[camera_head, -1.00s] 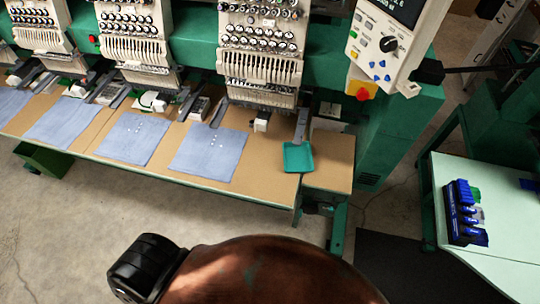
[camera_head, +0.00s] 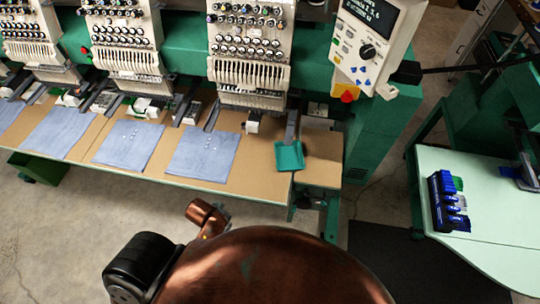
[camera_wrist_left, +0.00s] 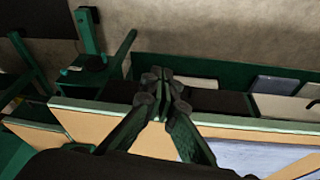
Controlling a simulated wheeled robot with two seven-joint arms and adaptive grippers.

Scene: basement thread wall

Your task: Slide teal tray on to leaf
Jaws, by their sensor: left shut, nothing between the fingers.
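The teal tray (camera_head: 289,156) lies flat at the right end of the tan machine table (camera_head: 258,181), below a grey arm of the machine. A tan leaf (camera_head: 322,168) adjoins the table's right end, just right of the tray. In the left wrist view, my left gripper (camera_wrist_left: 165,76) is shut and empty, with the edge of the tan table surface behind it. In the head view only a copper-coloured part of my arm shows in front of the table, and no fingers. My right gripper is out of view.
Several blue cloth pieces (camera_head: 202,153) lie along the table left of the tray. Embroidery heads (camera_head: 248,65) and a control panel (camera_head: 365,45) overhang behind. At right, a pale green table (camera_head: 490,215) holds a blue rack (camera_head: 447,202). Concrete floor lies in front.

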